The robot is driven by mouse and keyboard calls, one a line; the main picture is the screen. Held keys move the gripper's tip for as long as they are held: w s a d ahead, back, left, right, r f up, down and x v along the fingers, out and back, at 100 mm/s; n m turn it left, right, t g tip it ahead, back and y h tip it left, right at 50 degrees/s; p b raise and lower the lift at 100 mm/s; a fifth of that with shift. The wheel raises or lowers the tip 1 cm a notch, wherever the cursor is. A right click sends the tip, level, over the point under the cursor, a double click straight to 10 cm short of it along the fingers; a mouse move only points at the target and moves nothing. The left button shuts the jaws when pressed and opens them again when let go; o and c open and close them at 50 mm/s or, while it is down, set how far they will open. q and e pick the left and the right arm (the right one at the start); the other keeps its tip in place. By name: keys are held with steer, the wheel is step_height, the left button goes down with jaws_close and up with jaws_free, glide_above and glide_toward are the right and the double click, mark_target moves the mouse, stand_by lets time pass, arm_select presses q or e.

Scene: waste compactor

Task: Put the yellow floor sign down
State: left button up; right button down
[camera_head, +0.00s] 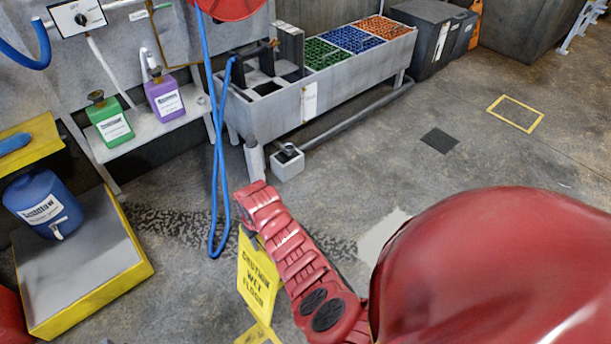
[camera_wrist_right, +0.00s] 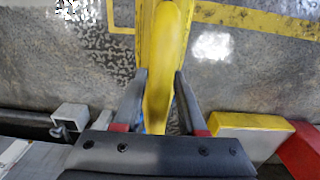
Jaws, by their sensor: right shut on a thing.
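The yellow floor sign (camera_head: 258,277) with dark "CAUTION WET FLOOR" lettering hangs below the end of my right arm in the head view. A second yellow part of it shows at the bottom edge. My right gripper (camera_wrist_right: 160,73) is shut on the sign; in the wrist view the sign's yellow top (camera_wrist_right: 168,35) lies between the two dark fingers. In the head view the right gripper is mostly hidden by the red arm. I cannot tell whether the sign touches the floor. My left gripper is not in view.
A dark speckled patch (camera_head: 185,228) marks the floor beside the sign. A blue hose (camera_head: 218,170) hangs down nearby. A yellow-edged platform (camera_head: 88,305) with a blue container (camera_head: 45,208) stands at left. A grey trough (camera_head: 320,97) stands behind. Open floor (camera_head: 450,185) lies at right.

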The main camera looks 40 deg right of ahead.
steer(key=s+d+f+p, duration=0.1)
steer(key=s+d+f, duration=0.1)
steer(key=s, duration=0.5)
steer(key=s+d+f, duration=0.3)
steer(key=s+d, duration=0.2)
steer(key=s, duration=0.2)
steer(key=shift+p, duration=0.4)
steer(key=shift+c, duration=2.3)
jaws_free()
